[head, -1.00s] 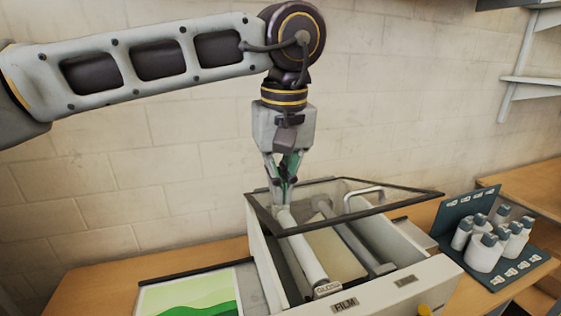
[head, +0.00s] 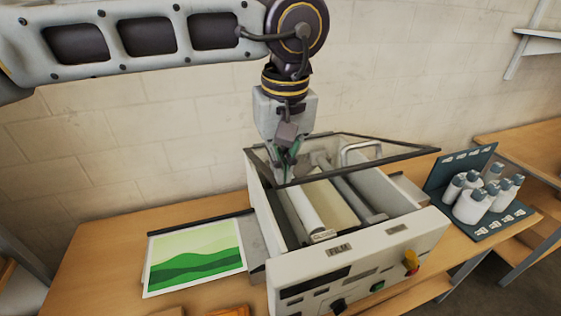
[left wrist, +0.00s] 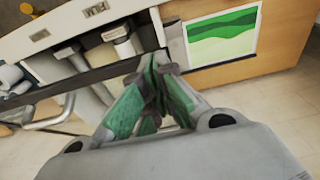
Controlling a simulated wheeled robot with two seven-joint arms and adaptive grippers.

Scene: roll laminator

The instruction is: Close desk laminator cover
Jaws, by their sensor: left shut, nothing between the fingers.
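The desk laminator (head: 355,262) stands on the wooden table with its rollers visible inside. Its cover (head: 405,158), a clear panel in a dark frame with a light handle (head: 362,150), is tilted partly open above the rear of the body. My left gripper (head: 287,178) points down at the cover's left part, its fingers shut and empty. I cannot tell whether the fingers touch the cover. In the left wrist view the shut fingers (left wrist: 152,75) overlap the cover's dark frame (left wrist: 75,82). My right gripper is not in view.
A printed green landscape sheet (head: 195,255) lies left of the laminator. A dark rack of white bottles (head: 472,205) stands to its right. A yellow-red knob (head: 411,262) sticks out at the front. A block wall (head: 100,150) rises behind.

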